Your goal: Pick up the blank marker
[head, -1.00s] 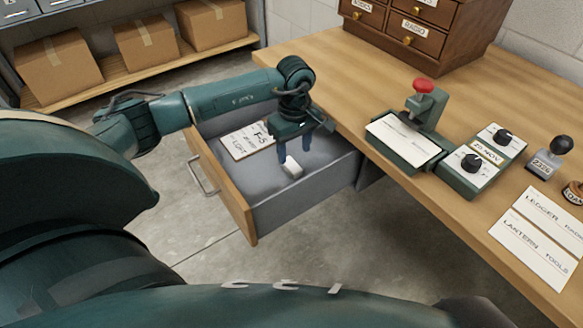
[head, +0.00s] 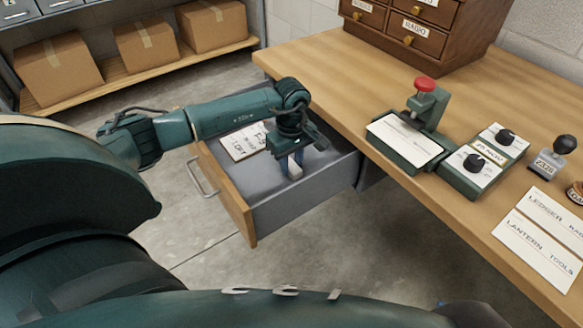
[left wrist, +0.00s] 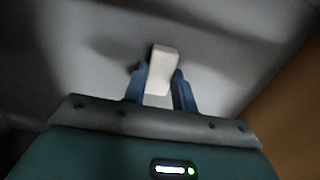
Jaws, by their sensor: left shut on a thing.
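The blank marker (head: 294,170) is a small plain white block in the open desk drawer (head: 300,207). My left gripper (head: 291,165) reaches down into the drawer and is shut on the marker. In the left wrist view the marker (left wrist: 161,70) sits between the two blue fingers of the gripper (left wrist: 161,92), over the grey drawer floor. I cannot tell whether the marker still touches the floor. My right gripper is not in view.
A lettered card (head: 243,143) lies in the drawer left of the gripper. The desk top (head: 330,75) holds a stamping press (head: 410,135), a two-dial block (head: 482,163), a hand stamp (head: 552,160) and label cards (head: 540,240).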

